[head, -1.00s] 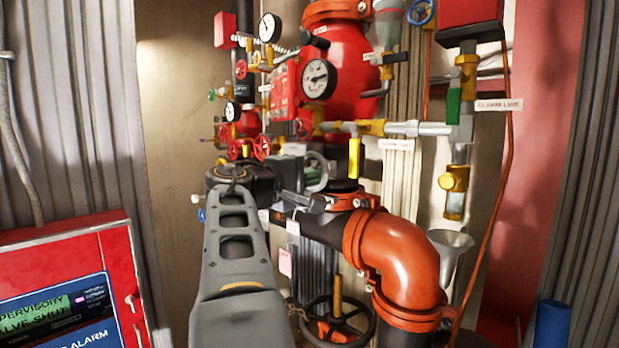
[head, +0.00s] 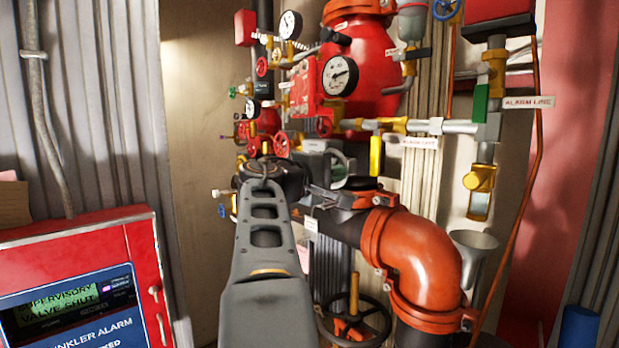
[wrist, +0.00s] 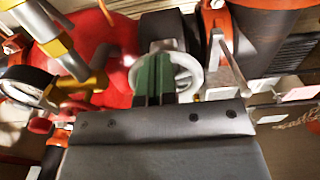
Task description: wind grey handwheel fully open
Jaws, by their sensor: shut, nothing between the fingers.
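The grey handwheel (head: 346,160) is a small pale wheel in front of the red valve body, just right of my arm's end in the head view. In the wrist view its pale rim (wrist: 197,72) is near the top middle. My gripper (wrist: 154,62) shows there as two green fingers side by side, shut with nothing between them. They overlap the left part of the wheel in the picture; I cannot tell whether they touch it.
A grey lever (wrist: 232,62) is close right of the wheel. A large orange elbow pipe (head: 415,255) is at right, with a dark handwheel (head: 372,312) below. Pressure gauges (head: 340,76) and small red handwheels (head: 281,144) crowd above. A red alarm panel (head: 80,235) reads "supervisory valve shut".

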